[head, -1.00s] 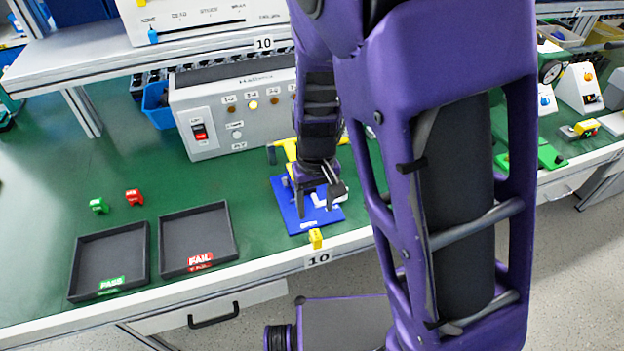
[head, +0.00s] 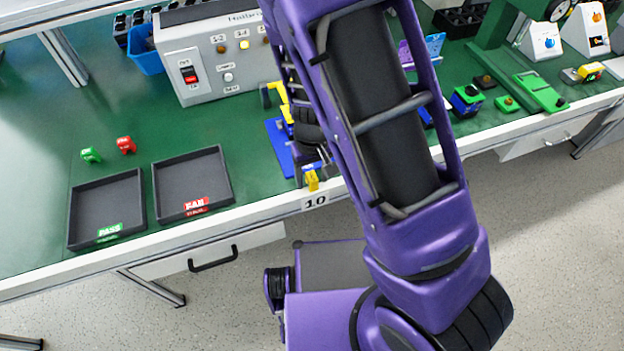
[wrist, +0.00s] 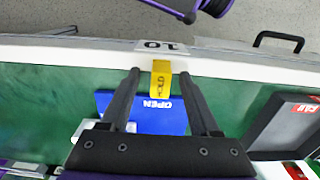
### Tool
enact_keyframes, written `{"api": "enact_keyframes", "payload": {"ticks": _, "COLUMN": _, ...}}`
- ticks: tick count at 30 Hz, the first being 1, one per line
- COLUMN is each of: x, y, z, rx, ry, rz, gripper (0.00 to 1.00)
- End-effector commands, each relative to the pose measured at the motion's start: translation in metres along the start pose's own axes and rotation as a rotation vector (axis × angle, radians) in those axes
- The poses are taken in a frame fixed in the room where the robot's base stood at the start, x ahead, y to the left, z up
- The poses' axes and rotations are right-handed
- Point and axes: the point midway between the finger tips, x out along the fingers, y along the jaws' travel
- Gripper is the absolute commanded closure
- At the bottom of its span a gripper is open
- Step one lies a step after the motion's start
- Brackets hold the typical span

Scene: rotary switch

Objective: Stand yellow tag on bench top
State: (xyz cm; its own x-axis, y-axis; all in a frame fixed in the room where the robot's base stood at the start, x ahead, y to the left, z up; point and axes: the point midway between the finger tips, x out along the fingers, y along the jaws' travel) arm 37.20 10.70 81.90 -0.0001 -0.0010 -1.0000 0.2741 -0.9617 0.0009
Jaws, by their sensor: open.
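The yellow tag (head: 312,181) is at the front edge of the green bench top (head: 55,235), just in front of the blue plate marked OPEN (head: 279,146). In the wrist view the tag (wrist: 161,79) shows the word HOLD and lies between the two fingers. My gripper (wrist: 163,78) is open, one finger on each side of the tag, with gaps on both sides. In the head view my arm hides most of the gripper (head: 312,176) and part of the blue plate. I cannot tell the gripper's exact height above the bench.
A grey control box (head: 216,60) stands behind. The bench top left of the trays is clear.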

Motion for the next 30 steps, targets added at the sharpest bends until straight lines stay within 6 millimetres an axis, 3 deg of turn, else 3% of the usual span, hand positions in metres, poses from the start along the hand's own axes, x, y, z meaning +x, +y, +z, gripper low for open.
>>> {"api": "enact_keyframes", "payload": {"ticks": 3, "x": -0.001, "y": 0.0, "z": 0.0, "rx": 0.0, "ry": 0.001, "rz": 0.0, "gripper": 0.38}}
{"api": "enact_keyframes", "payload": {"ticks": 14, "x": -0.001, "y": 0.0, "z": 0.0, "rx": 0.0, "ry": 0.0, "rz": 0.0, "gripper": 1.0}}
{"api": "enact_keyframes", "payload": {"ticks": 25, "x": -0.003, "y": 0.0, "z": 0.0, "rx": -0.001, "ry": 0.001, "rz": -0.001, "gripper": 1.0}}
{"api": "enact_keyframes", "payload": {"ticks": 30, "x": -0.024, "y": -0.001, "z": -0.001, "rx": -0.002, "ry": 0.004, "rz": -0.002, "gripper": 1.0}}
